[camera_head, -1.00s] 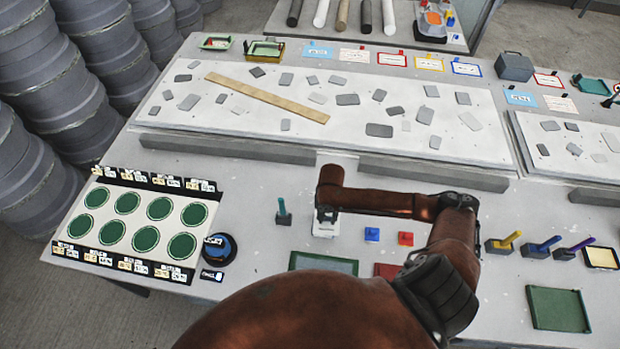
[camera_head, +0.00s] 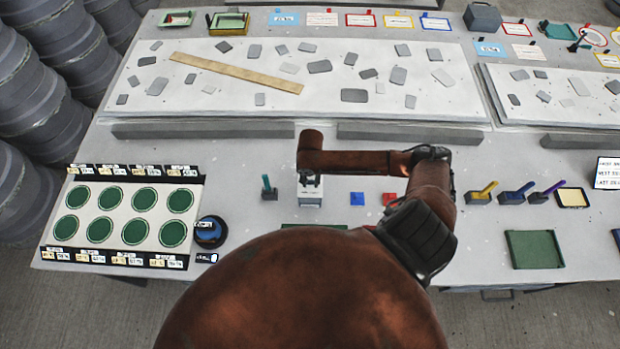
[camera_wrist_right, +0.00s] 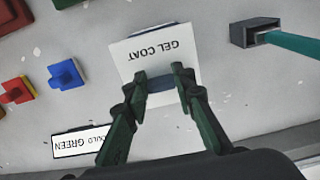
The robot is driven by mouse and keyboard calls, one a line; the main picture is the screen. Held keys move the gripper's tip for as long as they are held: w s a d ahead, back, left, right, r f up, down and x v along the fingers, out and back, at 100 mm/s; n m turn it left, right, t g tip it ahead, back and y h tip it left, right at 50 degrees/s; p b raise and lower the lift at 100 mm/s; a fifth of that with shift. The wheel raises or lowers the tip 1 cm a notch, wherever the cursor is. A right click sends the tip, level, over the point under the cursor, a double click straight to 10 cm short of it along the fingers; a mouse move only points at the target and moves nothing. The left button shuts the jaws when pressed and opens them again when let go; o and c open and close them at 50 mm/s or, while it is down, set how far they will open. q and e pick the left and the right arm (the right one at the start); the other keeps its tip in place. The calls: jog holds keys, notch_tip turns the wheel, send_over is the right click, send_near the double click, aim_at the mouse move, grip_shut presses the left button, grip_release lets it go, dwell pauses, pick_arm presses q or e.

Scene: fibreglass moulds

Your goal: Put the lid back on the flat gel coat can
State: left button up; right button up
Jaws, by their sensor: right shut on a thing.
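In the right wrist view, a white, flat-faced piece lettered GEL COAT (camera_wrist_right: 150,52) lies under my right gripper (camera_wrist_right: 160,88). The fingers are shut on a blue-grey part between their tips, at the piece's near side. I cannot tell whether this part is the lid, nor whether lid and can are apart or together. In the head view, the white piece (camera_head: 310,198) stands on the table, directly below my right gripper (camera_head: 310,180). The fingertips are too small to make out there. My left gripper is not in view.
A teal-handled tool in a dark holder (camera_head: 268,187) stands close left of the white piece. A blue block (camera_head: 357,199) and a red block (camera_head: 389,198) stand to its right. A round black-and-blue container (camera_head: 208,232) sits beside the green-disc board (camera_head: 115,187).

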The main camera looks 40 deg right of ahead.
aim_at(310, 185)
notch_tip(310, 185, down, 3)
jog(key=shift+w+r, duration=0.1)
jog(key=shift+w, duration=0.05)
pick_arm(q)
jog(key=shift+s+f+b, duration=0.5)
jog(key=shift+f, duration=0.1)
pick_arm(e)
jog(key=shift+f, duration=1.2)
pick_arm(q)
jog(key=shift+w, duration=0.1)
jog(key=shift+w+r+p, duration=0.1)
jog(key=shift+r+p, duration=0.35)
pick_arm(e)
jog(key=shift+f, duration=0.1)
pick_arm(q)
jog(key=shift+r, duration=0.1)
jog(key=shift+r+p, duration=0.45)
jog(key=shift+p, duration=0.1)
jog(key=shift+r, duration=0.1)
pick_arm(e)
jog(key=shift+f, duration=0.55)
pick_arm(q)
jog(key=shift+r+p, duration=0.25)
jog(key=shift+p, duration=0.1)
